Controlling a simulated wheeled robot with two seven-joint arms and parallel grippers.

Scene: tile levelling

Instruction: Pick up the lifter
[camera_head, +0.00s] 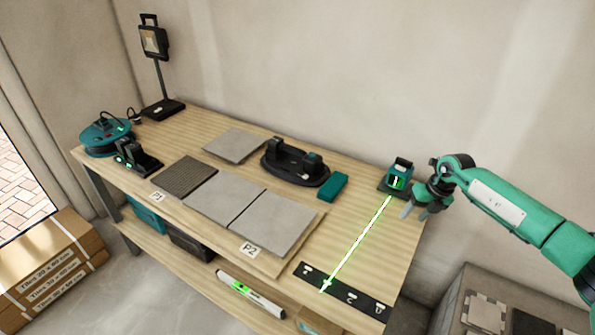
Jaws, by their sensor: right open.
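The black device with two upright blocks on an oval base (297,162) looks like the lifter. It sits on the wooden workbench (365,240), near its back edge, right of a loose grey tile (235,145). My right gripper (416,209) is open, with nothing visible between its fingers. It is above the bench's right end, just in front and right of a green laser level (399,176), well apart from the lifter. My left gripper is not in view.
A teal block (332,187) lies right of the lifter. Tiles (272,224) lie on a board marked P1 and P2. A green laser line runs to a black marked strip (342,291). A lamp (154,42) and a teal reel (103,134) stand at the left end.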

